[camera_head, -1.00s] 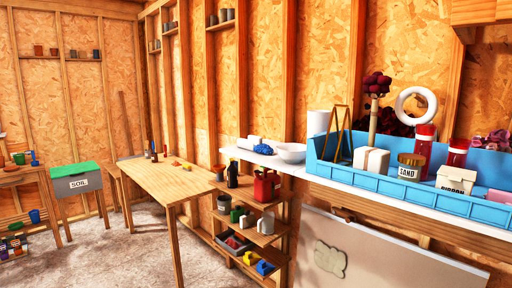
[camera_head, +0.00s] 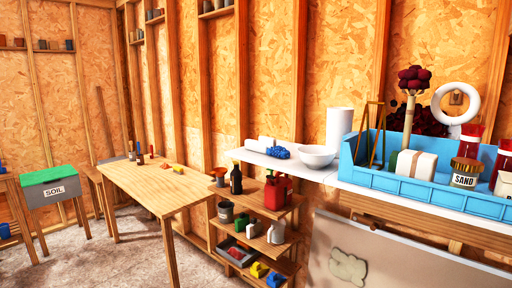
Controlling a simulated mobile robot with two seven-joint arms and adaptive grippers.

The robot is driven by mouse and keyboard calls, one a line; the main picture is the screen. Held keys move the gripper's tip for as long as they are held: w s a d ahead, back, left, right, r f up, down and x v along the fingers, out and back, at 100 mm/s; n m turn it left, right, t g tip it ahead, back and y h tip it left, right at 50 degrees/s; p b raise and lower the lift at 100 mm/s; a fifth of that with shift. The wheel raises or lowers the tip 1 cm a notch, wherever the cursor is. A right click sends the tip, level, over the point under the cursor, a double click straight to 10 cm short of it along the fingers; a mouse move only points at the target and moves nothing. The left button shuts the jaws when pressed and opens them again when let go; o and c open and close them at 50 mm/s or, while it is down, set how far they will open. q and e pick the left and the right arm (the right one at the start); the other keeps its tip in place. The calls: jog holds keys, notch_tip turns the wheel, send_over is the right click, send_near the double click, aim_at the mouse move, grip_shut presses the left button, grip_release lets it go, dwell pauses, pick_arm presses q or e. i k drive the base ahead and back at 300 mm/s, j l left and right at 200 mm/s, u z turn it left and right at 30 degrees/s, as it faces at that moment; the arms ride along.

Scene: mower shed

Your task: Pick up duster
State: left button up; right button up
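A tan stick with a dark red, tufted head (camera_head: 413,80) stands upright in the blue open bin (camera_head: 440,192) at the right; it looks like a duster. The stick's lower end is hidden behind the bin's contents. A larger dark red bunch (camera_head: 432,121) sits behind it, partly hidden. A crumpled blue item (camera_head: 278,152) lies on the white shelf left of the bin; I cannot tell what it is. Neither of my grippers is in view.
The bin also holds a white box, a wooden frame and a jar marked SAND (camera_head: 465,173). A white bowl (camera_head: 317,156) and white roll (camera_head: 340,126) stand beside it. A wooden table (camera_head: 150,190) and low shelf stand left. Floor (camera_head: 130,262) in front is clear.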

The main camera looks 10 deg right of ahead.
aim_at(266, 145)
jog(key=i+j, duration=0.65)
jog(key=j, duration=0.25)
